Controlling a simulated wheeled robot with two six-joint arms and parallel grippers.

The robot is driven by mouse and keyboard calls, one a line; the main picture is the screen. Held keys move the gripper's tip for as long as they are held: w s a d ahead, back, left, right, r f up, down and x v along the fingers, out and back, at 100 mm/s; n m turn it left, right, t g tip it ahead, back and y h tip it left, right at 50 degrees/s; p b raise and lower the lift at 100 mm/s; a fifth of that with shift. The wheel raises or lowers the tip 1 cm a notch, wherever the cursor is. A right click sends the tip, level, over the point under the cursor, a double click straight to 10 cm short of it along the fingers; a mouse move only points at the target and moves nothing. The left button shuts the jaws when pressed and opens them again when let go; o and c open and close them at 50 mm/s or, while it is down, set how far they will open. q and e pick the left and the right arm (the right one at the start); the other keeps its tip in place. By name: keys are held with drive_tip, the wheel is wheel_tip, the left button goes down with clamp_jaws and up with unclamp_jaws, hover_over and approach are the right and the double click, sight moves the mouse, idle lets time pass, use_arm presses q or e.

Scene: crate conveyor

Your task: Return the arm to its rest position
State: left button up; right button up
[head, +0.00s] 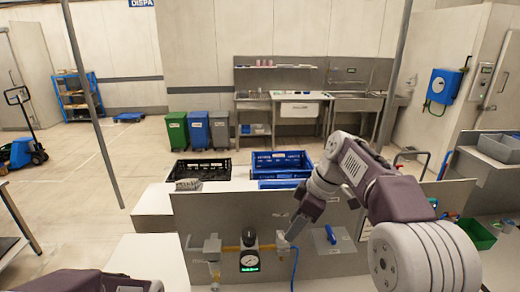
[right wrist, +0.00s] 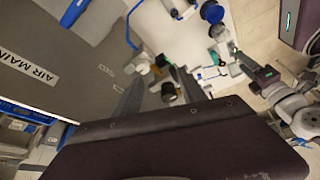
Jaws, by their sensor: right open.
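My right arm comes in from the right in the head view, bent at the elbow. Its gripper (head: 294,230) hangs pointing down in front of the grey panel (head: 190,215), left of the blue-handled lever (head: 331,234). In the right wrist view the two fingers of this gripper (right wrist: 158,95) stand apart with nothing held between them. Part of my left arm (head: 85,281) shows at the bottom left of the head view. In the right wrist view a dark arm end (right wrist: 262,78) shows at the right; its jaws are too unclear to read.
A round gauge (head: 249,260) with a green display and yellow pipe fittings sit on the panel, close to my right gripper. A black crate (head: 203,163) and a blue crate (head: 283,156) stand behind the panel. A green bin (head: 476,234) is at the right. Open floor lies to the left.

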drive_tip(key=s+d+f+m+h, duration=0.1)
drive_tip(key=s+d+f+m, duration=0.1)
drive_tip(key=s+f+m, duration=0.4)
drive_tip(key=s+d+f+m+h+b, duration=0.1)
drive_tip(key=s+d+f+m+h, duration=0.1)
drive_tip(key=s+f+m, duration=0.5)
drive_tip(key=s+d+f, duration=0.1)
drive_tip(key=s+f, duration=0.4)
drive_tip(key=f, duration=0.4)
drive_tip(key=shift+s+d+h, duration=0.15)
drive_tip(key=shift+s+h, duration=0.1)
drive_tip(key=shift+h, duration=0.05)
